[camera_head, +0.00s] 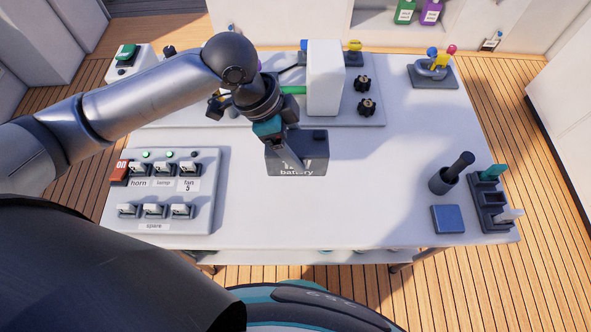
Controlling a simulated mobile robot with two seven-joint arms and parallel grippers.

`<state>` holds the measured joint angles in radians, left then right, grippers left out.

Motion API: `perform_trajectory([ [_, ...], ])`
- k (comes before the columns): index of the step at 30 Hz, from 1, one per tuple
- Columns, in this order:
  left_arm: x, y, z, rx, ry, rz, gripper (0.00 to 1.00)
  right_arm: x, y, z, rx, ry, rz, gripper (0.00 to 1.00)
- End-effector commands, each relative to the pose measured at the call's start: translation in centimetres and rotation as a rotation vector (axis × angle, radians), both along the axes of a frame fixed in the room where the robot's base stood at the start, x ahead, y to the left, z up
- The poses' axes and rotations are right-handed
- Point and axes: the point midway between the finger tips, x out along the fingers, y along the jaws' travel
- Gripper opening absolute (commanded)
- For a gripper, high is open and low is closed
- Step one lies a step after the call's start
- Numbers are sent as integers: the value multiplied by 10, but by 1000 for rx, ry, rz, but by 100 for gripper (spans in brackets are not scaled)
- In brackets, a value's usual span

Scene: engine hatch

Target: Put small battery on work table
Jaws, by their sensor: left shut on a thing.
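The small dark grey battery (309,165), with white "battery" lettering on its front, is upright at the middle of the white work table (330,220). My left arm comes in from the left, and my left gripper (284,148) points down and is shut on the top left part of the battery. The gripper hides part of the battery's top. I cannot tell whether the battery's base touches the table or is a little above it. My right gripper is not in view.
A panel with switches (160,190) lies on the table's left. Behind the battery is a base plate with a white block (325,78) and black knobs. A dark cup (443,180), blue square (447,219) and dark holder (493,205) stand at the right. The table between is clear.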

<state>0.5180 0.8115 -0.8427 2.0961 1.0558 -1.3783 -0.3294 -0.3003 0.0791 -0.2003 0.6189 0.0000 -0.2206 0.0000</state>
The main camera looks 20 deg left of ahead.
Motion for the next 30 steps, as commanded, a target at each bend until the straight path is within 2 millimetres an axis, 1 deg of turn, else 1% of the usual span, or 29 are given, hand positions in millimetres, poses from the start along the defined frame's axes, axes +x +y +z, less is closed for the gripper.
perform_trajectory([
  [1, 1, -1, -13, -5, -2, 1, 0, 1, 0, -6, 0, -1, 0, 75],
  [4, 1, -1, -30, -5, -2, 0, 0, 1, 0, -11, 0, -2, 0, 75],
  [7, 1, -1, -41, -4, -4, 1, 0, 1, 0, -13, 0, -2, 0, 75],
  [14, 1, -1, -53, -4, -4, 1, 0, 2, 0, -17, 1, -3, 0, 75],
  [21, 1, -1, -86, -4, -3, 1, 0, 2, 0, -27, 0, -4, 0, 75],
  [23, 1, -1, -89, -5, -4, 1, 0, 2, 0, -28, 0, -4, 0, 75],
  [30, 1, -1, -87, -4, -6, 1, 0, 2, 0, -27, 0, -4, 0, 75],
])
